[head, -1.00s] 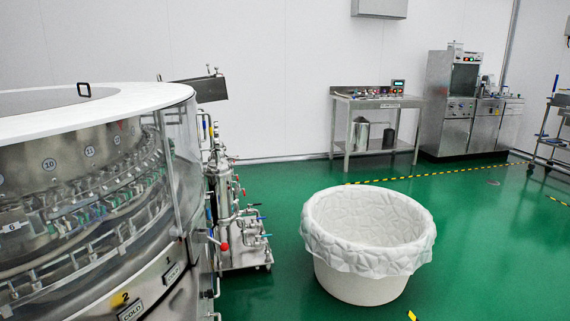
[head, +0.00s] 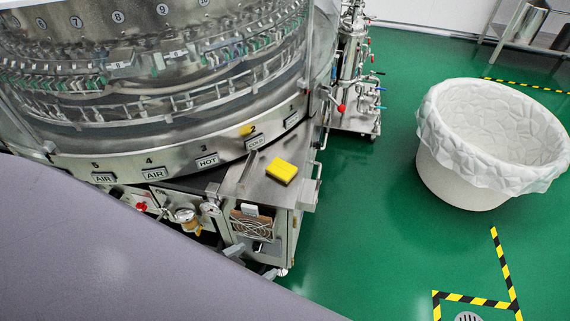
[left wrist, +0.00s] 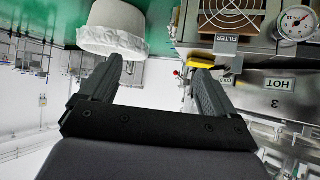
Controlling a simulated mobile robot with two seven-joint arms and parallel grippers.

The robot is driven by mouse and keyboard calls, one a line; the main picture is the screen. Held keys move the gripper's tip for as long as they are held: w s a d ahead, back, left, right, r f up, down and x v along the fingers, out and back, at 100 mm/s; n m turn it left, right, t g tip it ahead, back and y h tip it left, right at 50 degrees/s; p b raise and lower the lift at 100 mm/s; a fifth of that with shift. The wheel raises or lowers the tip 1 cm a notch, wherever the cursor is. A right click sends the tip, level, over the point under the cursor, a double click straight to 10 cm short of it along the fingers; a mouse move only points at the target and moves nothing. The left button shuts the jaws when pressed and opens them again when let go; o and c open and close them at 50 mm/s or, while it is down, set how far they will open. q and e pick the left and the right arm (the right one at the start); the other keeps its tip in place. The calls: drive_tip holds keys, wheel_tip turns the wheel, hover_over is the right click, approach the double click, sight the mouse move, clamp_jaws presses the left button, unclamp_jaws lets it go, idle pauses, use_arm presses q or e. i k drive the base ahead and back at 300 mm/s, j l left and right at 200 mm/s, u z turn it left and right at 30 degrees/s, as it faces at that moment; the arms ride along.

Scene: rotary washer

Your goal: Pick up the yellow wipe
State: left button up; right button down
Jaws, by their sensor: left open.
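The yellow wipe (head: 281,172) lies flat on a small steel shelf (head: 262,190) at the front of the washer, in the head view. It also shows edge-on in the left wrist view (left wrist: 200,64), close beyond the right-hand finger and partly hidden by it. My left gripper (left wrist: 158,72) is open, with nothing between its fingers. In the head view only its grey fingertips (head: 252,262) peek out past my grey arm, nearer to me than the wipe and apart from it. My right gripper is not in view.
The round steel washer (head: 180,140) rises behind the shelf, with pipes and valves (head: 357,80) to its right. Under the shelf is a box with a fan grille (head: 250,228). A lined white tub (head: 465,180) stands on the open green floor at right.

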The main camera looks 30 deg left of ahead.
sight(284, 171)
drive_tip(key=i+l+u, duration=0.15)
drive_tip(key=u, duration=0.3)
drive_tip(key=i+l+u, duration=0.15)
drive_tip(key=u, duration=0.3)
drive_tip(key=i+l+u, duration=0.1)
drive_tip(key=l, duration=0.2)
drive_tip(key=i+l+u, duration=0.1)
drive_tip(key=l, duration=0.15)
drive_tip(key=i+l, duration=0.1)
drive_tip(key=l, duration=0.2)
drive_tip(key=i+l, duration=0.15)
drive_tip(key=l, duration=0.25)
drive_tip(key=i+l+u, duration=0.1)
drive_tip(key=l, duration=0.3)
